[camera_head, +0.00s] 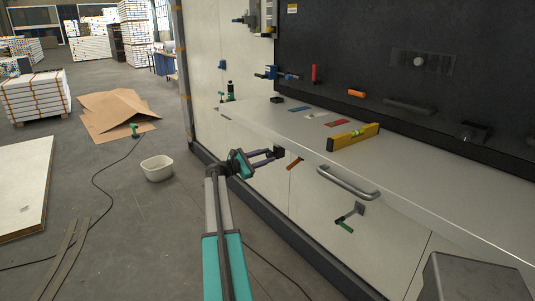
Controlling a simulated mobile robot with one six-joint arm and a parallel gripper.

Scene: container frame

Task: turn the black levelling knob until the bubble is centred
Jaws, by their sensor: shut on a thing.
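My gripper (264,157) reaches in front of the bench's front panel, left of centre in the head view. Its fingers point right and are shut on a small black knob (279,152) just below the bench top's front edge. A yellow spirit level (354,136) lies on the bench top to the right. Its greenish vial shows near the middle, but the bubble is too small to make out.
The bench top (420,164) also bears small blue, white and red pieces. Below its edge are an orange handle (295,163), a grey bar handle (347,183) and a green-tipped crank (348,217). A white bucket (157,168) stands on the floor to the left.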

